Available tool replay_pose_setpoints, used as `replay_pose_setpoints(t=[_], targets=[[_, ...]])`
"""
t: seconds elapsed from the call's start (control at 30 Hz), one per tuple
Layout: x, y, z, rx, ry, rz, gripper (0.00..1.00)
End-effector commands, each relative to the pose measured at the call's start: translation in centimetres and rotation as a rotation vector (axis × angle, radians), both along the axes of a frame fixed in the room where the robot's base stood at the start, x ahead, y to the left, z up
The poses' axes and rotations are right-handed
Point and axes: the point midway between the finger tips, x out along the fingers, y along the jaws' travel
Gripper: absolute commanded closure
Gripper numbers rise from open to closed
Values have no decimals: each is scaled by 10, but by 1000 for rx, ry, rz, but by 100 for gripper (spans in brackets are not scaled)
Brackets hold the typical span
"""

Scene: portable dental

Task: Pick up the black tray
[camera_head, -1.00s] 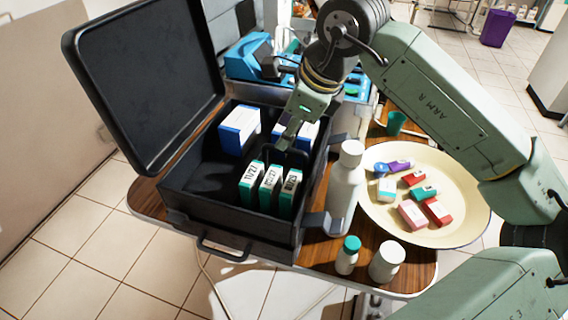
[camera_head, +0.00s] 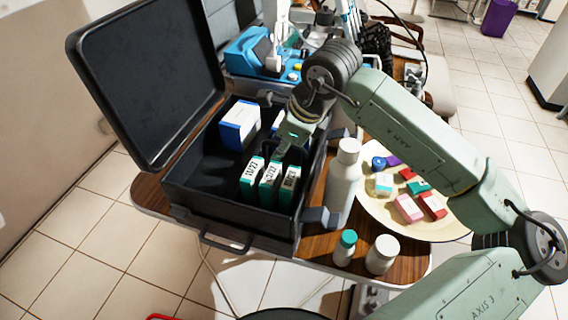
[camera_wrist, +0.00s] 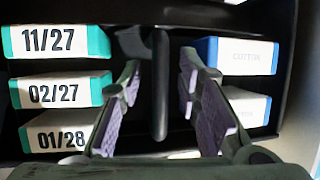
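The black tray (camera_head: 212,178) sits inside an open black case (camera_head: 190,212) on the wooden table. It carries teal-and-white boxes (camera_head: 271,178) and blue-and-white boxes (camera_head: 239,125). A dark upright handle (camera_wrist: 160,85) runs between the box rows in the wrist view. My gripper (camera_head: 280,152) reaches down into the case. In the wrist view my gripper (camera_wrist: 160,78) is open, its purple-padded fingers on either side of the handle, with a visible gap on each side. The fingertips are partly hidden in the head view.
The case's raised lid (camera_head: 145,80) stands left. A tall white bottle (camera_head: 342,185) and two small bottles stand right of the case. A cream basin (camera_head: 440,228) with small boxes lies beyond them. Blue equipment (camera_head: 262,55) stands behind the case.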

Motion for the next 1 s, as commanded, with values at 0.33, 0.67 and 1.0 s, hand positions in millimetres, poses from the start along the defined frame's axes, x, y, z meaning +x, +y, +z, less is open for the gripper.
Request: replay_pose_setpoints(t=[0.33,0.67,1.0], targets=[[0,0,0,0,0,0,95],[0,0,0,0,0,0,100],[0,0,1,0,-1,0,100]])
